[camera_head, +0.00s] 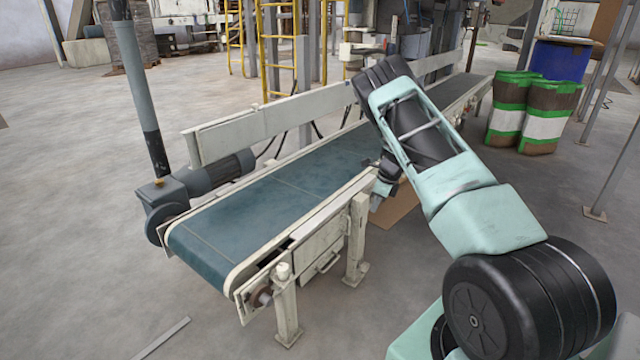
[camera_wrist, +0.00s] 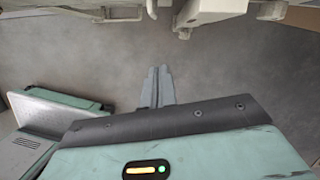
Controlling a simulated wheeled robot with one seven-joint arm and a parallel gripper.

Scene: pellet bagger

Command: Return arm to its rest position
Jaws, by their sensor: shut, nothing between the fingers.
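My arm reaches up from the lower right in the head view and bends down at its wrist beside the near right edge of the conveyor. My gripper (camera_wrist: 157,84) shows in the wrist view with its two grey fingers together and nothing between them. It points over the bare concrete floor. In the head view the gripper is mostly hidden behind my wrist. The conveyor (camera_head: 265,205) has an empty blue-green belt and pale metal side rails.
Pale conveyor legs (camera_head: 357,240) stand close to my wrist. Several filled bags with green bands (camera_head: 513,105) and a blue drum (camera_head: 562,60) stand at the back right. Yellow ladder frames (camera_head: 279,45) rise behind the conveyor. The floor at the lower left is mostly clear.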

